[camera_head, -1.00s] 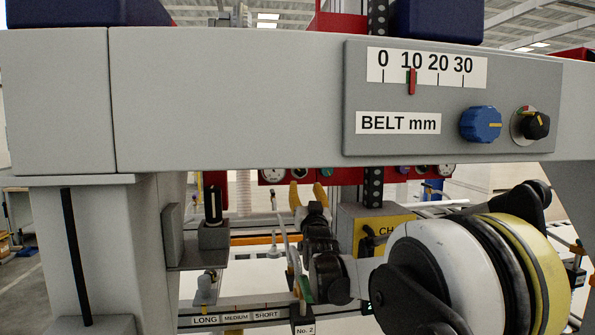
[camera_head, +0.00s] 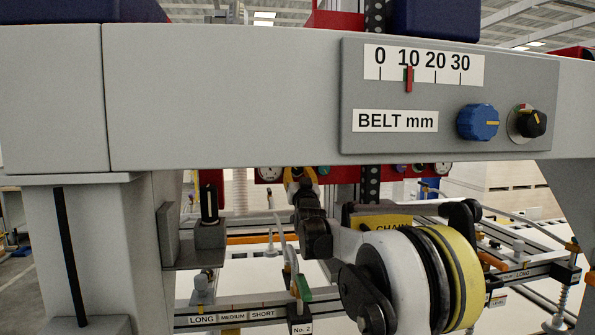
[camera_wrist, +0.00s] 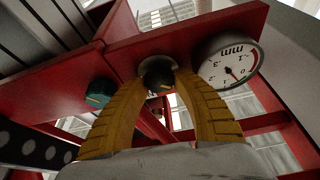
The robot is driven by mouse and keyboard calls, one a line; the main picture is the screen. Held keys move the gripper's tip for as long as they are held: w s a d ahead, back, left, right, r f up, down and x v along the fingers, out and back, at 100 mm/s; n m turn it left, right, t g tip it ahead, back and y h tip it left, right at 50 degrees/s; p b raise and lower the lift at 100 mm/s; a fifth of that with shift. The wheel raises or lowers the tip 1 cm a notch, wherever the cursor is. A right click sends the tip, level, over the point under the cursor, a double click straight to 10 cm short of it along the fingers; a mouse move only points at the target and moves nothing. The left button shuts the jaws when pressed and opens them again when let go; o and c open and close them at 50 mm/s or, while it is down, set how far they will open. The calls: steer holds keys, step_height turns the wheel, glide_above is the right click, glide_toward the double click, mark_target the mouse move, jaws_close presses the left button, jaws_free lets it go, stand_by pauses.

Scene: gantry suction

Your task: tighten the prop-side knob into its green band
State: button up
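A dark round knob (camera_wrist: 158,75) with an orange pointer mark sits on the red panel in the wrist view. The two yellow fingers of my gripper (camera_wrist: 161,82) stand on either side of it, with their tips close to its sides. I cannot tell whether they press on it. No green band is clear to me on this gauge. In the head view my gripper (camera_head: 301,178) is at the red panel under the grey beam, and its fingers hide the knob.
A teal knob (camera_wrist: 97,93) is close left of the fingers. The grey beam (camera_head: 230,95) crosses above my arm and carries a BELT scale, a blue knob (camera_head: 478,122) and a black knob (camera_head: 534,123). A CHAIN box (camera_head: 352,215) stands beside my arm. A labelled rail (camera_head: 265,314) lies below.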

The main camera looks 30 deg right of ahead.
steer(key=c, duration=0.3)
steer(key=shift+c, duration=0.2)
steer(key=shift+r, duration=0.1)
steer(key=shift+m+g+h+p, duration=0.5)
steer(key=shift+m+h, duration=0.5)
steer(key=shift+m, duration=1)
steer(key=o, duration=0.9)
steer(key=v, duration=1.2)
